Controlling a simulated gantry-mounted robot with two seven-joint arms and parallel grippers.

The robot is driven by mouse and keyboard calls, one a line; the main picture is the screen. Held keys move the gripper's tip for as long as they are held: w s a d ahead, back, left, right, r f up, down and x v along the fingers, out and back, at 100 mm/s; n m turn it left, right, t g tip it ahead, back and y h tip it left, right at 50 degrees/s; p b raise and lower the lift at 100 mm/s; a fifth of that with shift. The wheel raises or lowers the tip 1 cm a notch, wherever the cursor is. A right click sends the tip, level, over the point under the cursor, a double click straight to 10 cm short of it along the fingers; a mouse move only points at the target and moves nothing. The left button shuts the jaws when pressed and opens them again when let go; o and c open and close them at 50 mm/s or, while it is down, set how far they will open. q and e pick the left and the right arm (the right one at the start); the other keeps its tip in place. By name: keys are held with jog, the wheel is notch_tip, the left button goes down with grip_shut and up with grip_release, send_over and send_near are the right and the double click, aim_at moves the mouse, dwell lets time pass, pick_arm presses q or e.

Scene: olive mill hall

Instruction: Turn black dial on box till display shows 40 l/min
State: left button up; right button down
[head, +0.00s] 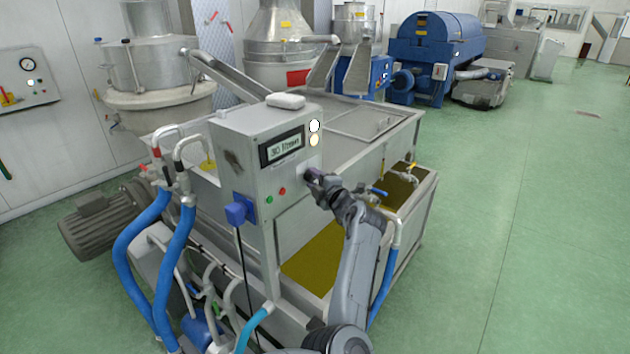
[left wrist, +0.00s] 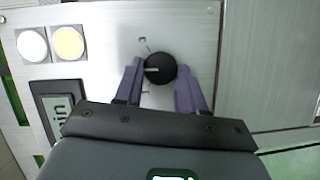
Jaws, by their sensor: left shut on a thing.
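The grey control box (head: 236,150) stands at the corner of the steel tank. Its display (head: 283,147) appears to read 30 l/min. The black dial (left wrist: 160,70) is round with a pale pointer line, on the box's brushed metal face. My left gripper (head: 313,178) reaches the right part of that face and hides the dial in the head view. In the left wrist view, its two purple-grey fingers (left wrist: 159,63) stand on either side of the dial, shut on it. The display shows only partly there (left wrist: 60,108). My right gripper is in neither view.
Two round lamps (head: 314,133), white and amber, sit above the dial beside the display. Green and red buttons (head: 276,195) and a blue plug (head: 238,212) are lower on the box. Blue hoses (head: 150,225) run at left. Green floor (head: 530,220) is clear at right.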

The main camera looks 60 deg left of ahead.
pick_arm(q)
jog(key=o, duration=1.1)
jog(key=shift+c, duration=0.2)
jog(key=shift+d, duration=0.65)
jog(key=d, duration=0.9)
jog(key=shift+s+d+r, duration=0.25)
jog(key=shift+s+r, duration=0.05)
jog(key=shift+r, duration=0.15)
